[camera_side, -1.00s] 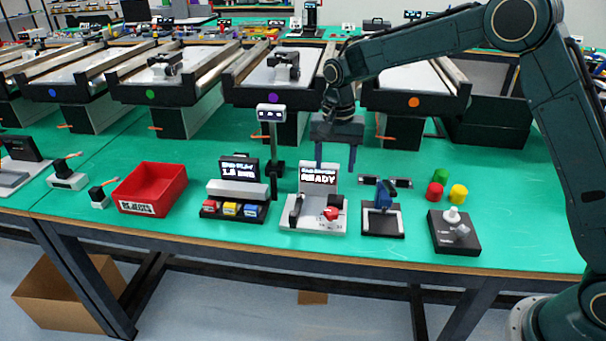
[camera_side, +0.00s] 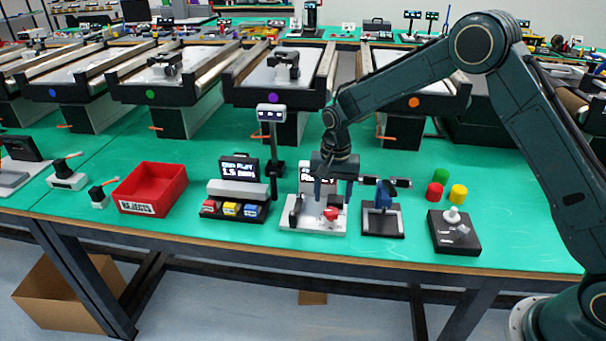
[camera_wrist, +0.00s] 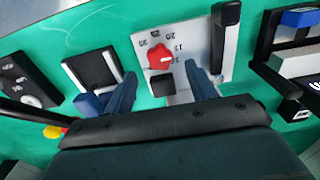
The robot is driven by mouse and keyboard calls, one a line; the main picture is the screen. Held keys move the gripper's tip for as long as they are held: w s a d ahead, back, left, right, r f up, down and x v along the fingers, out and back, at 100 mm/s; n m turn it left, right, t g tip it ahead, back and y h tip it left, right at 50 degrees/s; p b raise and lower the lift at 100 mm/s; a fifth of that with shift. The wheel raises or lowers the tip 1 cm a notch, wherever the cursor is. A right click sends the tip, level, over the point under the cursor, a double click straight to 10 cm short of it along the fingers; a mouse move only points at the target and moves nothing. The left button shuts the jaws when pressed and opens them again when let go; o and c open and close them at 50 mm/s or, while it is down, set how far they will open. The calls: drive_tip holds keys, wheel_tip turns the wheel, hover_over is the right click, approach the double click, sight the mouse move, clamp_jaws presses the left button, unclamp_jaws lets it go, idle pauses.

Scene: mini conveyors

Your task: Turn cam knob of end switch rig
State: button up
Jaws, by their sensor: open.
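The end switch rig (camera_side: 298,222) is a light grey plate with an upright display at its back, near the front of the green bench in the side view. Its red cam knob (camera_side: 331,214) sits at the right front of the plate. In the wrist view the red knob (camera_wrist: 159,57) lies ahead of the fingertips, with a number scale printed around it. My gripper (camera_side: 333,198) is open and empty above the rig, its fingers hanging down in front of the display. In the wrist view the gripper's two blue fingers (camera_wrist: 160,72) are apart, with the knob beyond them and not visibly touched.
A device with a blue part (camera_side: 383,197) stands close on the right, and a black box with a pale knob (camera_side: 453,241) is farther right. A sensor post (camera_side: 272,160) rises behind the rig's left side.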

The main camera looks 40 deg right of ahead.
sight(332, 211)
drive_tip(key=shift+f, duration=2.15)
drive_tip(key=shift+c, duration=0.3)
drive_tip(key=c, duration=0.9)
